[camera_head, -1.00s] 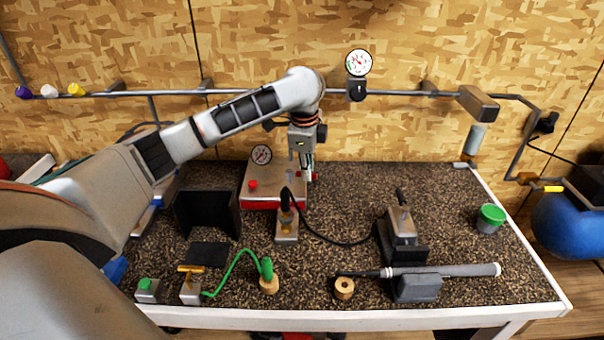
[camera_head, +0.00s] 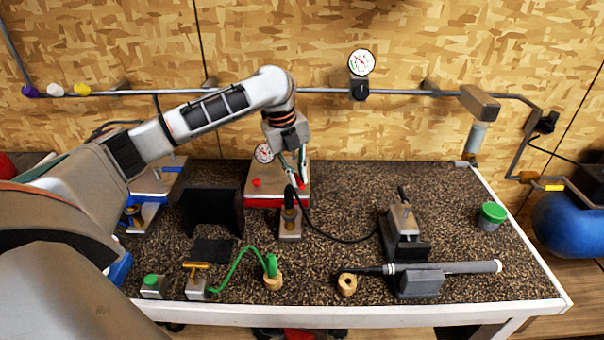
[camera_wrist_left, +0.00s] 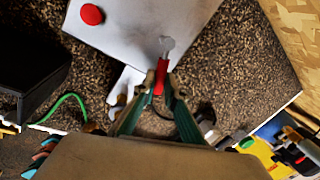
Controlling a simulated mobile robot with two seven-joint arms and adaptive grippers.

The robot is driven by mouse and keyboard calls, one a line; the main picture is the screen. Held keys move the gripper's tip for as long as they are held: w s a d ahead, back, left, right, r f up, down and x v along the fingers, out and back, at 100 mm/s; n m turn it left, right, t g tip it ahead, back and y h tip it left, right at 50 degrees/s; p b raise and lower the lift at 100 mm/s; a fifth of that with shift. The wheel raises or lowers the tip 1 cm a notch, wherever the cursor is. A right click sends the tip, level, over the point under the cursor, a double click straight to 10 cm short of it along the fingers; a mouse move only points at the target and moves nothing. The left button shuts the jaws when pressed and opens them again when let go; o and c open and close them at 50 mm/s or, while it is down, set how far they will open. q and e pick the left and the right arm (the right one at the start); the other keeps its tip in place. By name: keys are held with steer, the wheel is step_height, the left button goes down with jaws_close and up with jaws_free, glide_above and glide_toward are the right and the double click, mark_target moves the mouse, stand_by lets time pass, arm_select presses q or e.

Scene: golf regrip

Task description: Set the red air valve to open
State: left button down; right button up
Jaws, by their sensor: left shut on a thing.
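The red air valve is a small red lever (camera_wrist_left: 161,75) on a grey pivot (camera_wrist_left: 167,44), on top of a pale metal box (camera_head: 272,185) with a red lower edge. My left gripper (camera_head: 298,175) reaches down to the box's right side, its wrist tilted. In the left wrist view the green-edged fingers of this gripper (camera_wrist_left: 161,92) are shut on the red lever, which points from the pivot toward the gripper. In the head view the fingers partly hide the lever (camera_head: 304,184). My right gripper is not in view.
The box also carries a red button (camera_head: 256,183) and a round gauge (camera_head: 264,153). A black-topped fitting on a metal block (camera_head: 290,225) stands just in front, with a black hose running right. A dark stand (camera_head: 212,212) is at left.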

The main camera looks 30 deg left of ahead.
arm_select(q)
steer(key=shift+s+a+m+g, duration=0.1)
steer(key=shift+s+a+m, duration=0.15)
steer(key=shift+m, duration=0.5)
steer(key=shift+s+a+m+g, duration=0.15)
steer(key=shift+a+m, duration=0.15)
steer(key=shift+m, duration=0.4)
steer(key=shift+s+a+m+g, duration=0.1)
steer(key=shift+s+a+m, duration=0.15)
steer(key=shift+m, duration=0.5)
steer(key=c, duration=2.1)
jaws_free()
steer(key=shift+a, duration=0.1)
steer(key=r, duration=0.4)
steer(key=a+r, duration=0.1)
steer(key=r, duration=0.3)
steer(key=s+a+r, duration=0.1)
steer(key=r, duration=0.3)
steer(key=shift+s, duration=0.1)
steer(key=shift+s+d+f+h, duration=0.1)
steer(key=shift+f+h, duration=0.05)
steer(key=shift+h, duration=0.15)
